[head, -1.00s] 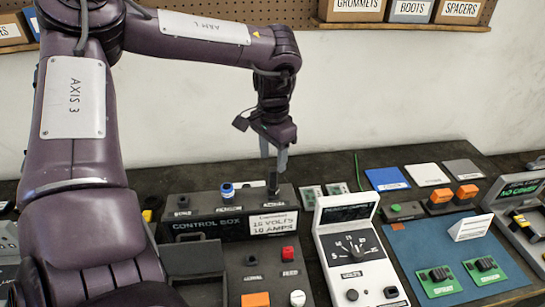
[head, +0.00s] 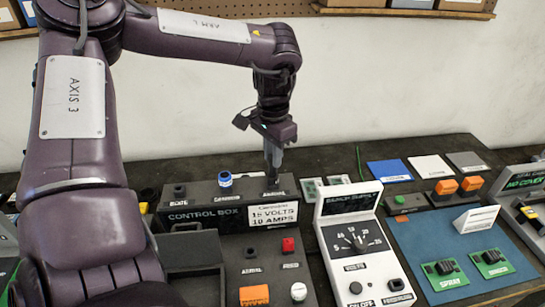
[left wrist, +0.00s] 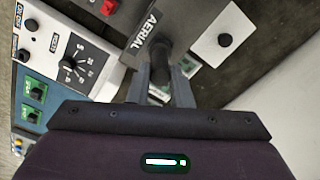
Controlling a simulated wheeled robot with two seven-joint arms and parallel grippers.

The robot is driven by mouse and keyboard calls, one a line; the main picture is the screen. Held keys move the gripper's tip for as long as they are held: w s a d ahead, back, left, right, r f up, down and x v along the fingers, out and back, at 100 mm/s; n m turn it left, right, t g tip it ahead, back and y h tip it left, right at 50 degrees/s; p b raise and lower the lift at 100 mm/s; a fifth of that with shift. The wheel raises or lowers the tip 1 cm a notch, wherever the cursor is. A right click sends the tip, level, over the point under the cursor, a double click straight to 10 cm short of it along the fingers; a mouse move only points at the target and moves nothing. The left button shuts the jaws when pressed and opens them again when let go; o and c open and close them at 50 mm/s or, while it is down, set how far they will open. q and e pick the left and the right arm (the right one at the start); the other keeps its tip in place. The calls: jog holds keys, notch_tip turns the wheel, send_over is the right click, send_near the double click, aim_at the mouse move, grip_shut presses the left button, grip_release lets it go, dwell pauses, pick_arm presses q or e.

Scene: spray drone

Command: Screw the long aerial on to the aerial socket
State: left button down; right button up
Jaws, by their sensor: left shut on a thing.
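My left gripper (head: 273,163) points down over the right end of the control box (head: 207,213). Its fingers are shut on a dark upright piece, which I take to be the long aerial (left wrist: 160,64). Only a short dark part of it shows, between the fingers in the left wrist view. It stands at the aerial socket, beside the plate marked AERIAL (left wrist: 150,30). The socket itself is mostly hidden, and I cannot tell how far the aerial is screwed in. My right gripper is not in view.
A blue-and-white knob (head: 225,180) and a black post (head: 180,191) stand left on the box top. A white bench supply (head: 350,226) stands close on the right. A blue mat (head: 425,245) with green switch boards lies beyond it.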

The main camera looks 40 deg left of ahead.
pick_arm(q)
jog(key=shift+f+n+b, duration=0.15)
jog(key=shift+n+b, duration=0.25)
jog(key=shift+b, duration=0.15)
jog(key=n+b, duration=0.4)
jog(key=n, duration=0.1)
jog(key=shift+b, duration=0.3)
jog(key=n+b, duration=0.4)
jog(key=n, duration=0.1)
jog(key=n+b, duration=0.2)
jog(key=n, duration=0.1)
jog(key=b, duration=0.4)
jog(key=shift+n, duration=0.4)
jog(key=shift+b, duration=0.95)
jog(key=shift+r, duration=0.2)
